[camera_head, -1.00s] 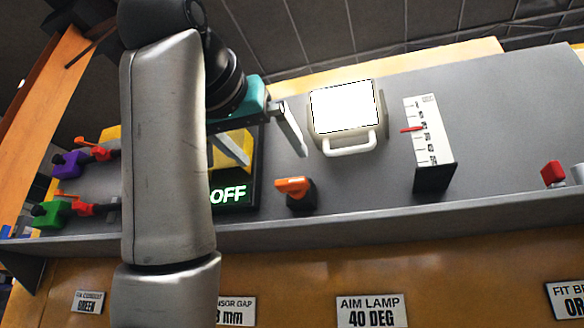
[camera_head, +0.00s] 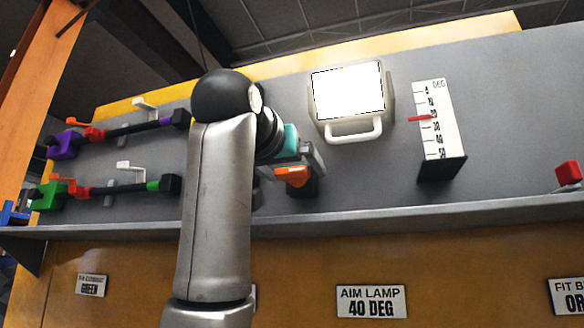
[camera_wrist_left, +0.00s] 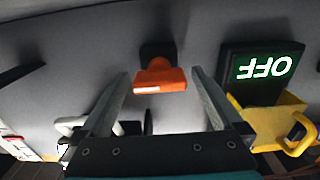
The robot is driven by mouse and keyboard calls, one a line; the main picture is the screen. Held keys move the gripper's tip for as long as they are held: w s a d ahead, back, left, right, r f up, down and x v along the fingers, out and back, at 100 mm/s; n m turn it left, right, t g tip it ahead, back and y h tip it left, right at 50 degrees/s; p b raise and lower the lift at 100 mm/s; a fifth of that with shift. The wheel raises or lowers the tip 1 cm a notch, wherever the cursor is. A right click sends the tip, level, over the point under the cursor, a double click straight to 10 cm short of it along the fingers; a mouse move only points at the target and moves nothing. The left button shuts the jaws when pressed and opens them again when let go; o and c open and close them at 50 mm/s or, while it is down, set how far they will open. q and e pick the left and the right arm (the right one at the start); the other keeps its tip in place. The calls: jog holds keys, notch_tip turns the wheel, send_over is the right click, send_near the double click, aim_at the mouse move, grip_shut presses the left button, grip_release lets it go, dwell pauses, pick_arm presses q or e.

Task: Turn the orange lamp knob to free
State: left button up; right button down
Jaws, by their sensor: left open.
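The orange lamp knob (camera_head: 292,176) sits on a dark mount on the grey panel, below the white lamp (camera_head: 348,92) with its handle. In the left wrist view the knob (camera_wrist_left: 160,78) shows ahead of the gripper, between the two fingertips, with a gap on each side. My left gripper (camera_head: 294,163) is open and empty of anything gripped, close to the knob. In the head view its fingers partly overlap the knob's surroundings, so the exact depth is hard to tell. My right gripper is in neither view.
A scale (camera_head: 437,120) with a red pointer stands right of the lamp. An OFF display (camera_wrist_left: 262,70) and a yellow holder (camera_wrist_left: 275,122) are beside the knob. Coloured valves (camera_head: 62,145) line the left. A label (camera_head: 371,301) reads AIM LAMP 40 DEG.

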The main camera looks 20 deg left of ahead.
pick_arm(q)
jog(key=c, duration=1.4)
